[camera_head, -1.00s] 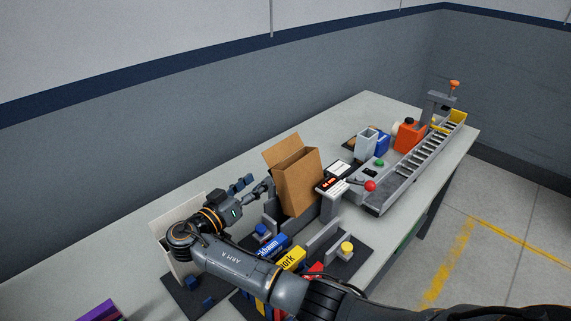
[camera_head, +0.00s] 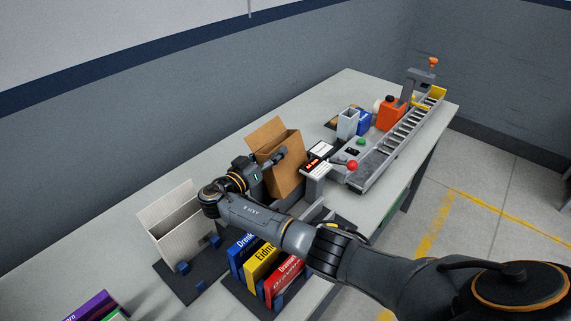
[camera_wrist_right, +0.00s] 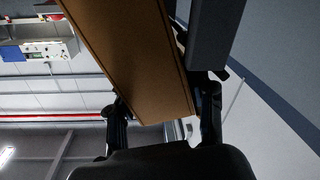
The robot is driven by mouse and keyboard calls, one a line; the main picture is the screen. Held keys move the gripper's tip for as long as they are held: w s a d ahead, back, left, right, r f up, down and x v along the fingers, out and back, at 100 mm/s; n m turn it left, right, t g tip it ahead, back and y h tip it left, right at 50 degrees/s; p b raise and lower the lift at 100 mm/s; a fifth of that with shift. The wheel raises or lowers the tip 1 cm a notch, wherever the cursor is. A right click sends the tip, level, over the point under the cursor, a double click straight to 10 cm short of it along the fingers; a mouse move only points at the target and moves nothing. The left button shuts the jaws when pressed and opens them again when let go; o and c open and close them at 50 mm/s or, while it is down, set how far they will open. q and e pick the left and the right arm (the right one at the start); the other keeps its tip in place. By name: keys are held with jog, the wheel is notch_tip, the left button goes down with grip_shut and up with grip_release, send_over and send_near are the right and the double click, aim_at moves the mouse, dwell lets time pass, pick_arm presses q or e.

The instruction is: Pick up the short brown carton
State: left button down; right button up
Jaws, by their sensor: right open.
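The brown carton (camera_head: 287,172) stands upright with its flap raised on the grey table, near the middle of the head view. My right gripper (camera_head: 275,158) is at the carton's upper left side and overlaps it in this view. In the right wrist view, a brown carton wall (camera_wrist_right: 135,60) lies between the two dark fingers of the right gripper (camera_wrist_right: 162,112). The fingers are open, and I cannot tell whether either touches the carton. My left gripper is not in view.
An off-white open carton (camera_head: 170,222) stands to the left, near several upright books (camera_head: 262,262). A device with a red ball (camera_head: 352,165) stands just right of the brown carton. A roller conveyor (camera_head: 405,132) lies farther right. The table's back left is clear.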

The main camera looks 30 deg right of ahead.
jog(key=shift+x, duration=0.85)
jog(key=c, duration=1)
jog(key=shift+a, duration=0.1)
